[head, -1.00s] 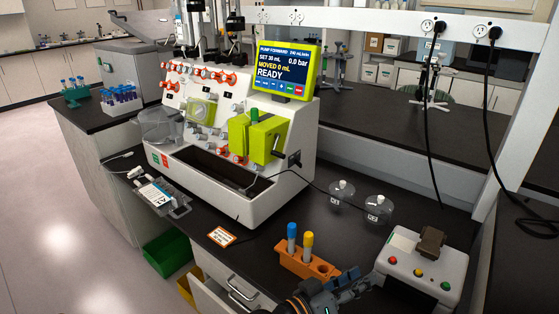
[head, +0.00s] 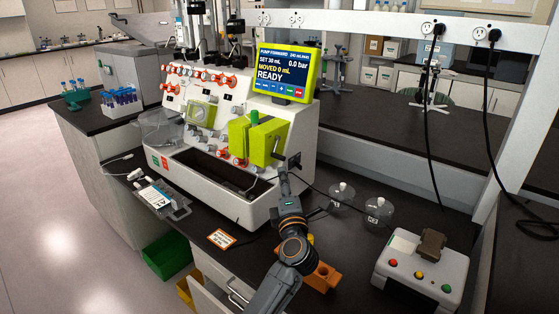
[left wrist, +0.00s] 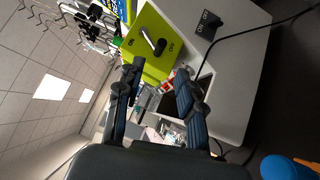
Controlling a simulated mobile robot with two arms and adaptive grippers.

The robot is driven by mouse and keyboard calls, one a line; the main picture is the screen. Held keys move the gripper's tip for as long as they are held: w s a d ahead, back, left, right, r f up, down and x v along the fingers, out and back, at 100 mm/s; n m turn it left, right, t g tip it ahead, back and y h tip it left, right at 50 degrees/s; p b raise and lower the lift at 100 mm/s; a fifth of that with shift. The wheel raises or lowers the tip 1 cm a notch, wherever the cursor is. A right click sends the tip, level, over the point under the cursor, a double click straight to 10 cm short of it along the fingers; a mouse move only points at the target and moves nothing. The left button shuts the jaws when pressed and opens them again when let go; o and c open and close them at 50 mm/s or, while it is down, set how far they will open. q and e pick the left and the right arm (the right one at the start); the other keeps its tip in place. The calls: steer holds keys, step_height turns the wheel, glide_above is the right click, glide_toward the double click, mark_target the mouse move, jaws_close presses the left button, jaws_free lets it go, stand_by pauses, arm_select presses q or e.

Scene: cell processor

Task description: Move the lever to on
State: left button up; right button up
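The white cell processor (head: 235,195) carries a lime-green pump block (head: 240,135). In the left wrist view, a lever (left wrist: 153,42) with a black end sits on the block's green face (left wrist: 150,22), between ON and OFF labels. A black switch plate (left wrist: 207,26), also marked ON and OFF, is on the white side panel; it shows in the head view (head: 294,160). My left gripper (head: 287,186) is in front of the processor's right side, its fingers (left wrist: 158,75) apart and empty, short of the lever. My right gripper is out of view.
An orange tube rack (head: 321,279) stands behind my left arm, mostly hidden. Two clear domed vessels (head: 342,194) and a control box (head: 420,268) with coloured buttons are to the right. A cable runs from the processor's right side. The screen (head: 284,72) reads READY.

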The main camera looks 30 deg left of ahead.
arm_select(q)
steer(key=x, duration=0.9)
steer(key=shift+a, duration=0.2)
steer(key=shift+w, duration=0.15)
jaws_close()
